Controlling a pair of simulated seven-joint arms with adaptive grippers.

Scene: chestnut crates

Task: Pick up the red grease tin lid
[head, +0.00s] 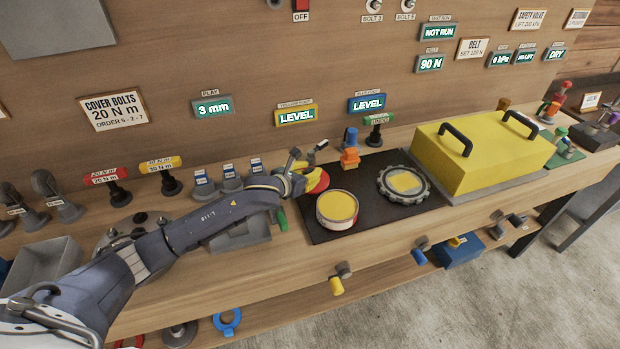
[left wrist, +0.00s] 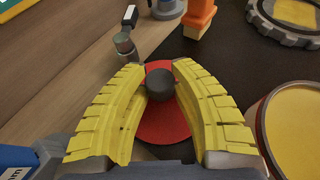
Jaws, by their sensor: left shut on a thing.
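The red grease tin lid (head: 319,182) shows in the head view as a red disc at the end of my left arm. In the left wrist view the red lid (left wrist: 163,133) has a dark round knob (left wrist: 174,84) on top. My left gripper (head: 301,181), with yellow ribbed fingers, is shut on the lid's knob, one finger on each side. The fingers hide part of the lid, and I cannot tell whether it touches the surface below. The open tin (head: 337,222), filled with yellow grease, stands just right of the lid. My right gripper is not in view.
A dark mat (head: 317,235) lies under the tin. A toothed ring (head: 425,193) with a yellow centre is to its right, and an orange and blue piece (head: 350,158) stands behind. A yellow box (head: 480,165) with two handles is farther right. Levers and signs line the wall behind.

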